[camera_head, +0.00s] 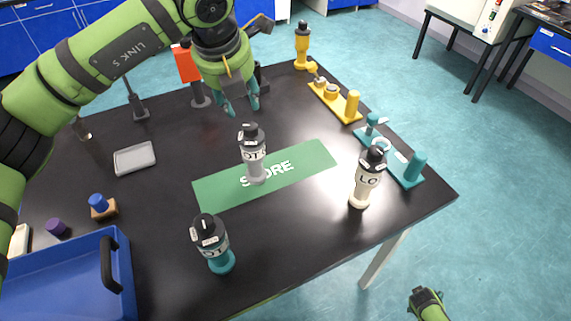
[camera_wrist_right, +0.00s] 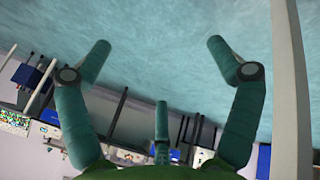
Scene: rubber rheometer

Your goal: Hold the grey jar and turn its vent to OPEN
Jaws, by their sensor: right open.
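The grey jar (camera_head: 255,172) stands upright on the green STORE mat (camera_head: 318,157), with a black cap and a lettered band; its vent setting is too small to read. My left gripper (camera_head: 243,108) hangs above the table, behind and above the jar and apart from it. Its fingers point down with a gap between them, and nothing shows in them. My right gripper (camera_wrist_right: 158,45) is open and empty in the right wrist view, with floor beyond its fingers. Part of my right arm shows at the lower right of the head view, off the table.
A teal jar (camera_head: 221,262) stands front left of the mat, a cream jar (camera_head: 361,190) to its right, and a yellow jar (camera_head: 302,48) at the back. Yellow (camera_head: 333,100) and teal (camera_head: 403,170) fixtures line the right edge. A blue tray (camera_head: 60,265) occupies the front left.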

